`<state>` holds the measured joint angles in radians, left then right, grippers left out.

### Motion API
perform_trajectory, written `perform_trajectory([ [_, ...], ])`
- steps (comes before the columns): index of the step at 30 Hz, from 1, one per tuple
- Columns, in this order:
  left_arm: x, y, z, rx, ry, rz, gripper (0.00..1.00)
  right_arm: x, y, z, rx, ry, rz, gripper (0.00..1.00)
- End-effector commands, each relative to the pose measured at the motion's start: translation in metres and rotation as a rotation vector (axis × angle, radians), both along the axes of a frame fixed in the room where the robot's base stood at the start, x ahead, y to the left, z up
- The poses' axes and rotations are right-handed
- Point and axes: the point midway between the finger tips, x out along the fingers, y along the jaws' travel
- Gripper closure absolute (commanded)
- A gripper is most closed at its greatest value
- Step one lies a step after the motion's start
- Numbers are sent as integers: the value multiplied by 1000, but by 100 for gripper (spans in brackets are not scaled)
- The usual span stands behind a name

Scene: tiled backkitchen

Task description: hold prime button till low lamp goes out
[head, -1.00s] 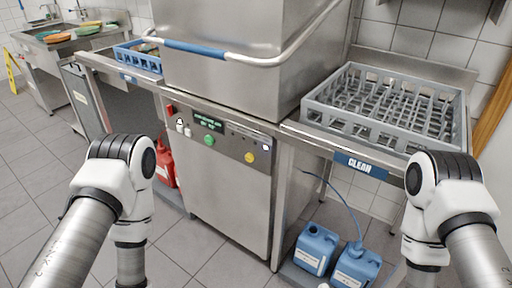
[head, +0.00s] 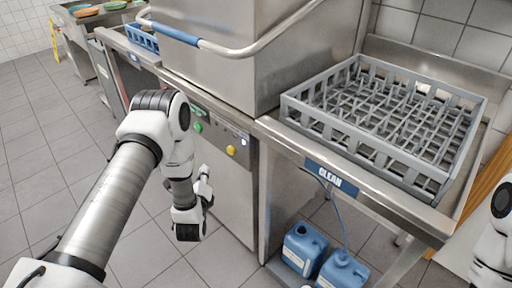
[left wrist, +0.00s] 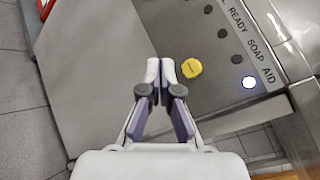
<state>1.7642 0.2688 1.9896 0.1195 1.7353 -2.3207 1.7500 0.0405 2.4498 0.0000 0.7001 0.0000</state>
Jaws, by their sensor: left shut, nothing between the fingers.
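The yellow button (head: 231,150), its lettering too small to read, sits on the dishwasher's front panel. It also shows in the left wrist view (left wrist: 191,68). A lamp (left wrist: 249,82) at the end of the row, by the word AID, glows white; the other lamps in that row are dark. The lit lamp also shows in the head view (head: 244,142). My left gripper (left wrist: 160,70) is shut and empty, its tips just left of the yellow button in the wrist view; contact is not visible. In the head view my left gripper (head: 205,178) is below the panel buttons. My right gripper is out of view.
A green button (head: 198,128) sits left of the yellow one. A grey rack (head: 365,145) stands on the counter marked CLEAN. Blue jugs (head: 305,248) stand below it. The hood's handle (head: 250,48) juts out above the panel. Floor in front is clear.

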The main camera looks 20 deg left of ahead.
Motion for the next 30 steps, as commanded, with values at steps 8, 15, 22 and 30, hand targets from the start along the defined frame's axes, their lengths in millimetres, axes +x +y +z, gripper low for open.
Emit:
perform_trajectory([
  [8, -2, 14, 4, -8, -7, 29, 100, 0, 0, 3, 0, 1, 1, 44],
  [15, 2, 11, 2, -8, -6, 26, 100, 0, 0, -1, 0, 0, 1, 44],
  [22, 27, 1, 0, -8, -9, 24, 100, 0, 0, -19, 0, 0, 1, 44],
  [30, 63, -14, 2, -7, -7, 26, 100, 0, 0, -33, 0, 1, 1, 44],
])
